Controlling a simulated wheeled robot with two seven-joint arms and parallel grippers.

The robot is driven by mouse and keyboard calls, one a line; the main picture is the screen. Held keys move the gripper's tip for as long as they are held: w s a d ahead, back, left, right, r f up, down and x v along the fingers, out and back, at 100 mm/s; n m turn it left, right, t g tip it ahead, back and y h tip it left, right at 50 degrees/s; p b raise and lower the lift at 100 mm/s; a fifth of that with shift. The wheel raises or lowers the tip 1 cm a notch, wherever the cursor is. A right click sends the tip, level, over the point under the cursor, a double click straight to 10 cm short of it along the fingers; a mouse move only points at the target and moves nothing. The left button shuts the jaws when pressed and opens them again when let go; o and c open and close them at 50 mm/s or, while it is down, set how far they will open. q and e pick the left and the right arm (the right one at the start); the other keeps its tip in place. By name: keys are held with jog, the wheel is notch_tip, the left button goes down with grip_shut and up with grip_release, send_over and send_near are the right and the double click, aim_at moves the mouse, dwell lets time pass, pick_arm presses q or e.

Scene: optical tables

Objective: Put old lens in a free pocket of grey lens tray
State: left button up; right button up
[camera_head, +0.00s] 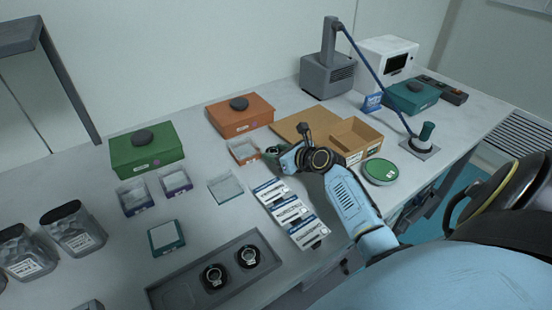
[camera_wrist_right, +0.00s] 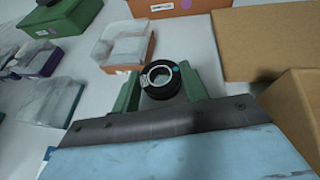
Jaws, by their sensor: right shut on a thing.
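A black ring-shaped lens (camera_wrist_right: 161,79) with a pale label and a small teal dot sits between the green fingers of my right gripper (camera_wrist_right: 160,92) in the right wrist view. The gripper is shut on it. In the head view my right gripper (camera_head: 274,153) is over the table's middle, right of the orange-edged open box; the lens is hard to make out there. The grey lens tray (camera_head: 232,244) lies at the front edge, below and left of the gripper. It holds two black lenses (camera_head: 213,277) (camera_head: 248,256); its left pocket (camera_head: 174,297) looks empty. My left gripper is not in view.
White-and-blue packets (camera_head: 285,209) lie between gripper and tray. Small open boxes (camera_head: 243,150) (camera_head: 226,187) and a teal-edged box (camera_head: 166,237) stand left. A cardboard box (camera_head: 355,138) and round green-rimmed disc (camera_head: 380,171) are right. Glass jars (camera_head: 73,229) stand far left.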

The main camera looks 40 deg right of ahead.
jog(key=shift+f, duration=0.5)
jog(key=shift+f, duration=0.15)
jog(key=o, duration=1)
